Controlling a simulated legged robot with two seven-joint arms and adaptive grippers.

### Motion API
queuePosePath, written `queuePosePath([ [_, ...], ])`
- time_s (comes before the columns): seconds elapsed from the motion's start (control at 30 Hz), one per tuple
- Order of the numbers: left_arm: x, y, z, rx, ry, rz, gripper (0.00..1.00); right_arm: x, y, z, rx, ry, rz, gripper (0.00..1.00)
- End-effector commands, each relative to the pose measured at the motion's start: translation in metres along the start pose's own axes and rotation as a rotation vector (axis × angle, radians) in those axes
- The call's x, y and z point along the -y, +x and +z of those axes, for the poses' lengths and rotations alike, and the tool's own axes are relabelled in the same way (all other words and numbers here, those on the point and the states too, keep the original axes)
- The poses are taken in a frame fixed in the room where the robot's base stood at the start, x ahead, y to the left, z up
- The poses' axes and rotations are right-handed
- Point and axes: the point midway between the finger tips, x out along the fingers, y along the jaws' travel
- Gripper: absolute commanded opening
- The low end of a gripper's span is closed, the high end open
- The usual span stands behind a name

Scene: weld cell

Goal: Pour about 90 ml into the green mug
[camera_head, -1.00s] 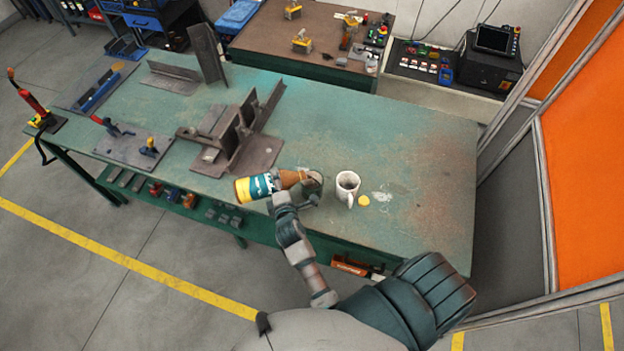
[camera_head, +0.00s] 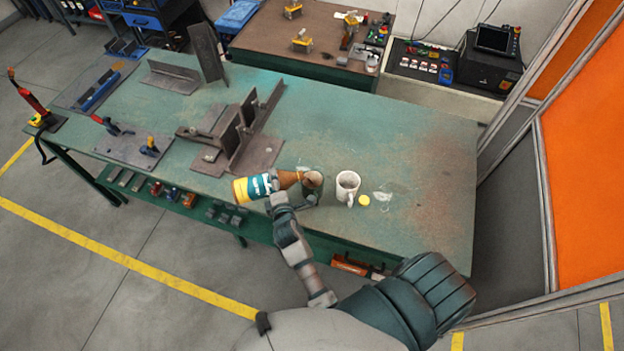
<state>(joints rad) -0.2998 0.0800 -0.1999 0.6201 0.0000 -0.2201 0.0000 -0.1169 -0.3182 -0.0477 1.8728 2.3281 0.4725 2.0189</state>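The green mug (camera_head: 313,187) stands upright near the table's front edge. A brown bottle (camera_head: 253,188) with a yellow, white and teal label lies nearly horizontal in the air, its neck pointing right and its mouth at the mug's rim. I cannot make out any stream of liquid or the level in the mug. My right gripper (camera_head: 276,193) is shut around the bottle near its shoulder; its arm rises from the lower middle. A white mug (camera_head: 347,187) stands just right of the green one. My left gripper is not in view.
A yellow disc (camera_head: 363,200), perhaps a cap, lies by the white mug. The table's right part is clear. An orange screen (camera_head: 585,170) stands beyond it.

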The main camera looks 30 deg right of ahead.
Motion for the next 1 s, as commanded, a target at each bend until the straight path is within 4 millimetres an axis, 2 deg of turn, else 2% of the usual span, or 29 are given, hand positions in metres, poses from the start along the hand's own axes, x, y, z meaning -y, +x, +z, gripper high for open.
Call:
queuePosePath([
  [0.57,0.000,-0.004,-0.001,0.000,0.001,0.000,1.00,-0.004,0.000,0.002,-0.009,0.036,0.002,0.21],
  [0.63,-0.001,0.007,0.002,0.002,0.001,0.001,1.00,0.005,0.002,0.001,0.002,-0.012,0.002,0.21],
  [0.7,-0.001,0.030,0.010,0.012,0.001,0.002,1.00,0.025,0.007,-0.003,0.034,-0.151,0.002,0.21],
  [0.73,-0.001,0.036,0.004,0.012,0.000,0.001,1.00,0.029,0.008,-0.007,0.044,-0.196,0.003,0.21],
  [0.8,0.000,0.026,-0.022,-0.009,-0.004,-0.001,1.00,0.025,0.007,-0.007,0.055,-0.231,0.002,0.21],
  [1.0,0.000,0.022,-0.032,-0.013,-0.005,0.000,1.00,0.021,0.006,-0.008,0.061,-0.252,0.007,0.21],
])
